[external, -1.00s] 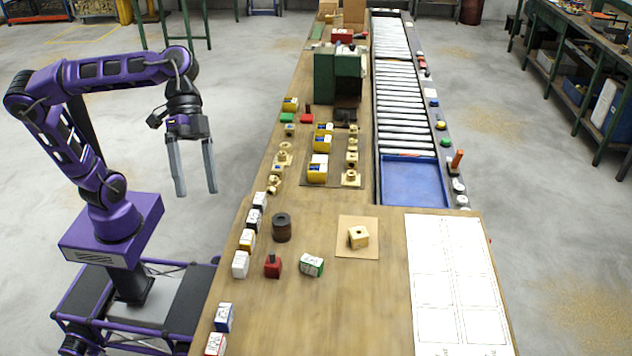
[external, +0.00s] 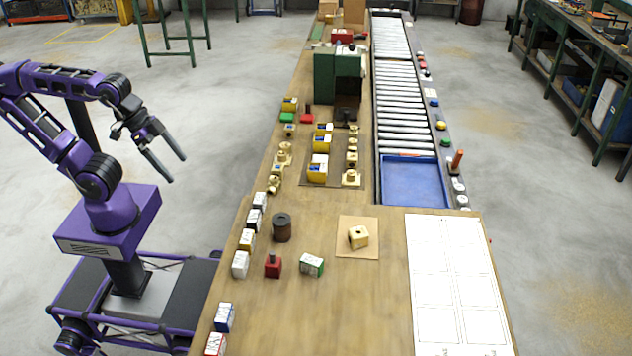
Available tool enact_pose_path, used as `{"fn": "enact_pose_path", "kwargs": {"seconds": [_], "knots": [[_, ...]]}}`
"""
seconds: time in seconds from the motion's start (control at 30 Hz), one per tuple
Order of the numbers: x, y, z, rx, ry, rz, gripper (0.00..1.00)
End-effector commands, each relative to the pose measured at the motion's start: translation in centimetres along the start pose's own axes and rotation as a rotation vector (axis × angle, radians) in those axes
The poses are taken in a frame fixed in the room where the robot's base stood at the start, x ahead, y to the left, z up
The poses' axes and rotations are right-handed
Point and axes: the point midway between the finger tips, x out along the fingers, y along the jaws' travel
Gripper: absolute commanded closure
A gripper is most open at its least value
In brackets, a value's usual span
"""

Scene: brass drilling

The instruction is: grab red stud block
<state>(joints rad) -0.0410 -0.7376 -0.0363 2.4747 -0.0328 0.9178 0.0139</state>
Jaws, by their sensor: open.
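A red block with a dark red stud on top (external: 273,268) stands upright on the near part of the wooden bench (external: 300,325). A similar red block with a stud (external: 306,114) stands farther back on the bench, beside a green block. My gripper (external: 177,169) is open and empty. It hangs over the floor to the left of the bench, well apart from both red blocks, with its fingers slanting down to the right.
Near the closer red block are a white block (external: 240,264), a green-and-white block (external: 312,265) and a dark brown cylinder (external: 282,228). A brass-coloured block (external: 358,236) sits on a brown square. A blue tray (external: 414,182) ends the roller conveyor (external: 401,95).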

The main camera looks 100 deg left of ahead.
Motion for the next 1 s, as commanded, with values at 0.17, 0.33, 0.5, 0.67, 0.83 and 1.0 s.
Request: {"fn": "enact_pose_path", "kwargs": {"seconds": [0.17,0.33,0.5,0.67,0.83,1.0], "knots": [[0.4,-0.4,0.6,0.007,0.005,0.003,0.0],[0.4,-0.4,0.6,0.007,0.005,0.002,0.2],[0.4,-0.4,0.5,0.007,0.005,0.002,0.45],[0.4,-0.4,0.5,0.007,0.005,0.002,0.45],[0.5,-0.3,0.2,0.04,0.016,-0.01,0.45],[1.2,1.1,-3.0,0.367,0.11,-0.115,0.45]]}}
